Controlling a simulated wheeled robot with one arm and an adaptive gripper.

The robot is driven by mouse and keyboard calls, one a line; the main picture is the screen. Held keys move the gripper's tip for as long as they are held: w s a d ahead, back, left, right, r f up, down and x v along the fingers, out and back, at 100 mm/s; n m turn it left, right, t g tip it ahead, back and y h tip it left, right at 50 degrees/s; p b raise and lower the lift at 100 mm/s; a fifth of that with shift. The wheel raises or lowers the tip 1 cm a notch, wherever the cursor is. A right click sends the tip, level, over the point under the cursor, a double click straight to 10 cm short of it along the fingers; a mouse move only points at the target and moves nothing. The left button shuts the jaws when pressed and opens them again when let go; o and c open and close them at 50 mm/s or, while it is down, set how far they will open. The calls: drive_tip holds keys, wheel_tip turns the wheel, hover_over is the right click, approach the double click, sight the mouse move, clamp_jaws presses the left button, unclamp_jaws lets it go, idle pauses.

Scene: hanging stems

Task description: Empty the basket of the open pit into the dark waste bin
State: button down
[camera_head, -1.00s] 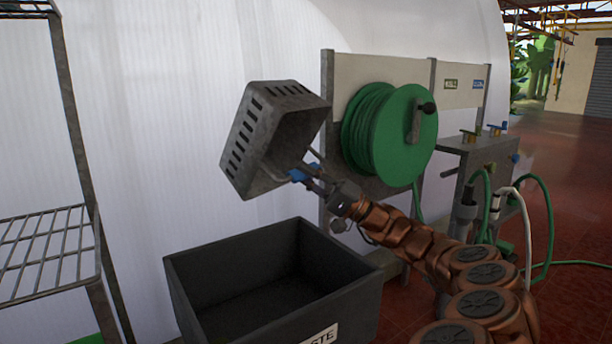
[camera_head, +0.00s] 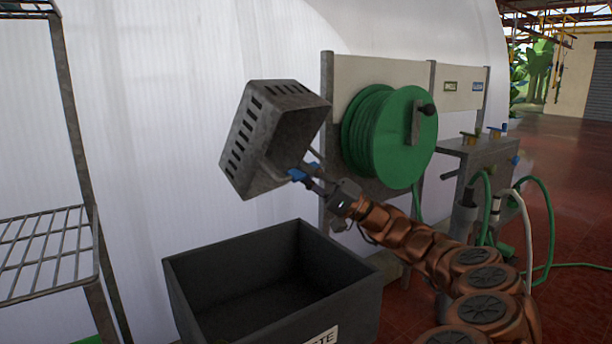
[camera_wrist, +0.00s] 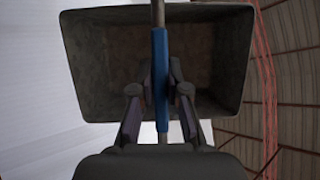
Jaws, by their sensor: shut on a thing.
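The grey slotted basket (camera_head: 250,135) is held up in the air above the dark waste bin (camera_head: 345,293), tilted on its side with its open mouth facing right toward my arm. My gripper (camera_head: 303,174) is shut on the blue grip of the basket's handle. In the wrist view my gripper (camera_wrist: 160,90) has its fingers on both sides of the blue grip (camera_wrist: 160,65), and the inside of the basket (camera_wrist: 115,50) behind it looks bare. The open pit is not in view.
A green hose reel (camera_head: 390,135) on a panel stands right of the basket, close to my arm. A metal wire rack (camera_head: 48,255) stands at the left. A bench with taps and hoses (camera_head: 485,165) is at the right. A white curved wall is behind.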

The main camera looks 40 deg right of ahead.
drive_tip(key=shift+r+p, duration=0.6)
drive_tip(key=shift+r, duration=0.35)
wheel_tip(320, 180, down, 2)
drive_tip(key=shift+f+b, duration=0.15)
drive_tip(key=shift+b, duration=1)
